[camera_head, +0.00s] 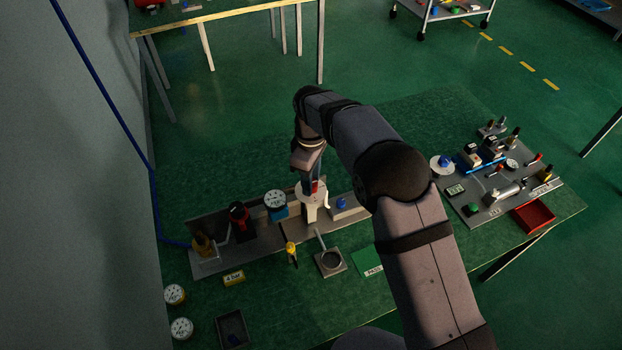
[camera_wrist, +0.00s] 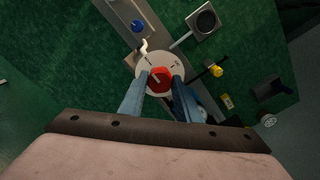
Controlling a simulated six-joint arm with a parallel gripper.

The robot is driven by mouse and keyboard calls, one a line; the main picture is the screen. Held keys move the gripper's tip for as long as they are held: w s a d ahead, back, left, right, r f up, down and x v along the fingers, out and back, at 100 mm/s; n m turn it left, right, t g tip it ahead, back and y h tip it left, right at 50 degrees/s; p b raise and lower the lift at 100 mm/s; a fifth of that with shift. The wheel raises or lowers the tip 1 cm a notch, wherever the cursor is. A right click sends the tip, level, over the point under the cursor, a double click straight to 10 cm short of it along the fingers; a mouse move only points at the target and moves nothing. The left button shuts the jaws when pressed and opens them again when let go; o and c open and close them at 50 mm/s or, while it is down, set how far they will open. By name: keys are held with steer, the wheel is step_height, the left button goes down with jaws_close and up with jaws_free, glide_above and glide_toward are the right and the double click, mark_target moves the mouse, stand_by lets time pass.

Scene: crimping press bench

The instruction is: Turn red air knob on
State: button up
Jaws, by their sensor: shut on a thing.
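The red air knob (camera_wrist: 160,78) sits on a round cream dial plate (camera_wrist: 148,64) in the wrist view, with a pale pointer line across its top. My gripper (camera_wrist: 160,86) is above it, with its two blue-grey fingers on either side of the knob, shut on it. In the head view my gripper (camera_head: 312,182) points down at the dial on its cream stand (camera_head: 311,212). A small red part of the knob (camera_head: 315,187) shows there; the rest is hidden by the fingers. The dial's markings are too small to read.
A gauge on a blue base (camera_head: 275,200) stands just left of the knob, and a blue button box (camera_head: 341,204) just right. A component board (camera_head: 500,180) lies at right.

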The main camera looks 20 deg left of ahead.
steer(key=shift+w+a+r, duration=0.1)
stand_by(0.4)
steer(key=o, duration=1.1)
steer(key=shift+c, duration=0.2)
steer(key=shift+r+b, duration=1.3)
steer(key=shift+r, duration=2.35)
